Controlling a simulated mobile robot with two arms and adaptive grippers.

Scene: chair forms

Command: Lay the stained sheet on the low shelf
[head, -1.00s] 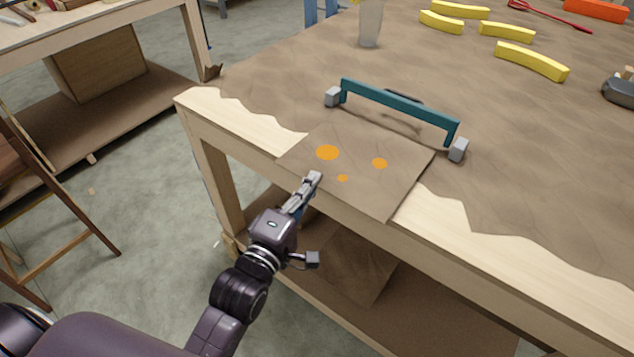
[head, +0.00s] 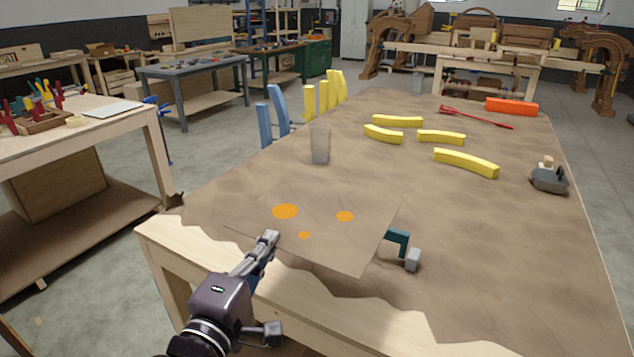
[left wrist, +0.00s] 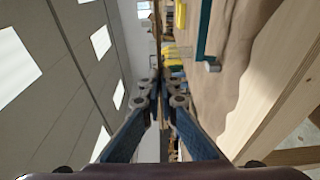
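The stained sheet (head: 330,240) is a thin brown square with several orange spots, seen in the head view over the near left part of the big table. It covers most of a teal bow-shaped tool, so it appears raised above the tabletop. My left gripper (head: 268,240) meets the sheet's near edge with its fingers closed together on it. In the left wrist view the fingers (left wrist: 157,85) converge and the sheet is hard to make out edge-on. A low shelf (head: 90,235) shows under the left bench; the big table's underside is mostly hidden. My right gripper is not in view.
The teal tool's grey-footed end (head: 412,258) sticks out right of the sheet. A translucent cup (head: 320,145), yellow curved pieces (head: 466,162), a small plane (head: 549,178) and an orange block (head: 512,106) stand on the table (head: 500,255). Its right front is clear.

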